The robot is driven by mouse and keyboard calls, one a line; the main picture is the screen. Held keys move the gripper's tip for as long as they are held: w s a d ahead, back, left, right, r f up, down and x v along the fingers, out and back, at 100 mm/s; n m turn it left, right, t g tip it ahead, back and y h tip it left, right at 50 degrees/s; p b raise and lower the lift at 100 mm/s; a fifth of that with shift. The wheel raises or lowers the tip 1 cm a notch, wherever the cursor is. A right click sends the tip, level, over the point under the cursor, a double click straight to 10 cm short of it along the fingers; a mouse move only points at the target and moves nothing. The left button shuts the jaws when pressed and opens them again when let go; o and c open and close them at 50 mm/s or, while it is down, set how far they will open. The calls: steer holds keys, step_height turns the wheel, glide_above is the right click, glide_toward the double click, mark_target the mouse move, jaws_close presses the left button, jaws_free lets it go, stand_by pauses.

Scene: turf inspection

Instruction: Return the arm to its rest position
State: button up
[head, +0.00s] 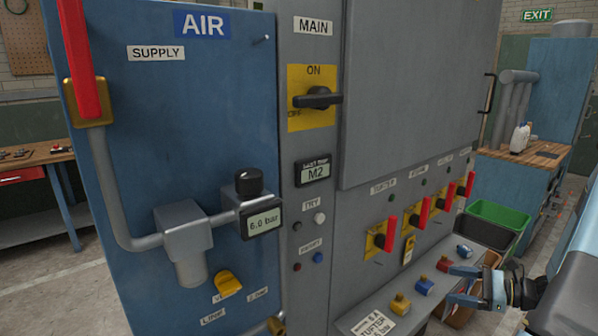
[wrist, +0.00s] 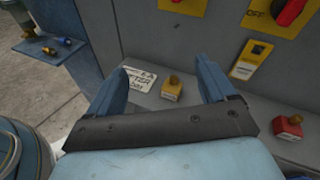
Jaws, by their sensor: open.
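My gripper (head: 452,284) is at the lower right of the head view, in front of the grey panel's ledge (head: 350,318). Its two blue fingers are spread and nothing is held between them. In the wrist view the open gripper (wrist: 162,72) points at the ledge. A yellow padlock (wrist: 172,90) shows between the fingers, standing on the ledge beyond them. A red padlock (wrist: 288,128) stands to the right. Part of my arm shows at the right edge of the head view.
Yellow (head: 400,304), blue (head: 423,286) and red (head: 445,264) padlocks line the ledge. Red switch handles (head: 390,233) stick out above them. A green bin (head: 498,218) and a workbench (head: 530,155) stand behind at right. The blue AIR cabinet (head: 150,130) fills the left.

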steer(key=s+a+r+n+g+h, duration=0.3)
steer(key=a+r+n+g, duration=0.1)
steer(key=a+r+n, duration=0.25)
steer(key=s+a+r+n+g+h, duration=0.3)
steer(key=a+r+n+g, duration=0.1)
steer(key=a+r+n, duration=0.3)
steer(key=s+a+r+n+t+h, duration=0.2)
steer(key=s+r+n+h, duration=0.1)
steer(key=r, duration=0.4)
steer(key=s+a+r+n+t+h, duration=0.2)
steer(key=s+r+n+t+h, duration=0.1)
steer(key=s+r, duration=0.4)
steer(key=shift+s+a+r+n+h, duration=0.4)
steer(key=shift+s+n+h, duration=0.35)
steer(key=shift+n, duration=0.3)
steer(key=shift+w, duration=0.1)
stand_by(0.6)
